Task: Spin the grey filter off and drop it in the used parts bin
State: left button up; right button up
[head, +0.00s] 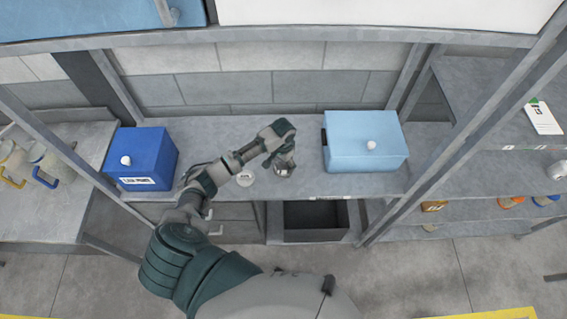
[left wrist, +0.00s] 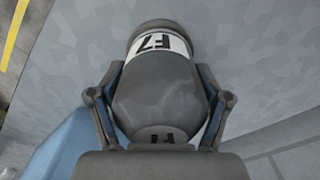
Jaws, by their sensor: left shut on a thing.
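My left gripper (head: 282,164) is over the bench, between the two blue boxes, near the front edge. In the left wrist view its two fingers are shut around a grey cylindrical filter (left wrist: 155,90) with a white band and dark characters on it. In the head view only a small part of the filter shows at the fingertips. A dark open bin (head: 315,237) sits below the bench, in front of and a little right of the gripper; its inside looks empty. I cannot read a label on it. My right gripper is not in view.
A dark blue box (head: 140,160) stands left on the bench (head: 225,130), and a light blue box (head: 365,152) stands right. A small pale round thing (head: 245,177) lies near my left forearm. Metal frame posts stand at both sides. Shelves (head: 480,170) are at the right.

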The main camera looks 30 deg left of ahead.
pick_arm(q)
jog(key=shift+s+d+f+n, duration=0.2)
jog(key=shift+s+f+n, duration=0.2)
jog(key=shift+f+n, duration=0.1)
jog(key=n, duration=0.4)
jog(key=shift+n, duration=0.6)
jog(key=n, duration=0.5)
jog(key=o, duration=1.4)
jog(key=shift+f, duration=0.1)
jog(key=shift+w+a, duration=0.1)
jog(key=shift+w, duration=0.05)
